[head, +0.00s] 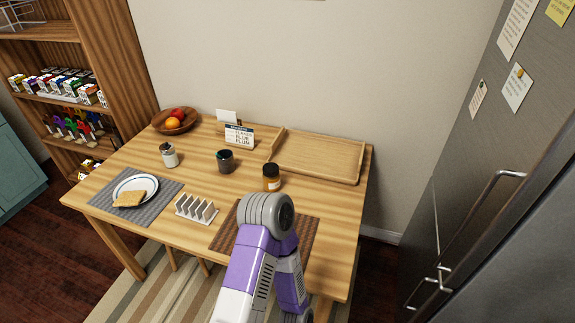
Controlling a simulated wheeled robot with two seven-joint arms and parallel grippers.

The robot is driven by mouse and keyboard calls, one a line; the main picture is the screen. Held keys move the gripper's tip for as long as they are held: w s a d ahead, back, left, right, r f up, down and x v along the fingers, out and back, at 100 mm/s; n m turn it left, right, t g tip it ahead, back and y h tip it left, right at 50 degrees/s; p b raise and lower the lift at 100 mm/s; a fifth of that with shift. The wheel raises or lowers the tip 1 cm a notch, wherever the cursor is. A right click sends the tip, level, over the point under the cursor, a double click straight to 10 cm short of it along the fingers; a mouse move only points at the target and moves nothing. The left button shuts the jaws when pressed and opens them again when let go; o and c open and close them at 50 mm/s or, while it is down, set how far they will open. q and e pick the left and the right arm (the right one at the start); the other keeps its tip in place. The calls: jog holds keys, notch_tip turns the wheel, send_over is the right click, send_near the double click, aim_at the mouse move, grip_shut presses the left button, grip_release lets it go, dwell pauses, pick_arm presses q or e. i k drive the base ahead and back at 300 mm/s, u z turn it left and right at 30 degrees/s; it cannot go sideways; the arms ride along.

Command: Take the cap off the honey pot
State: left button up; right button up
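An amber jar with a dark cap (271,170), which looks like the honey pot (271,183), stands upright on the wooden table right of the middle. The cap is on the jar. A purple, white and grey part of one of my arms rises from the bottom of the head view, in front of the jar. Neither gripper's fingers can be seen.
A dark mug (225,161), a small pale jar (168,156), a white rack (196,208) and a plate with toast (129,198) stand left of the jar. A wooden tray (320,156) lies behind. A brown mat (305,233) lies in front, partly hidden by my arm.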

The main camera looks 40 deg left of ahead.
aim_at(271, 184)
jog(key=u, duration=1.35)
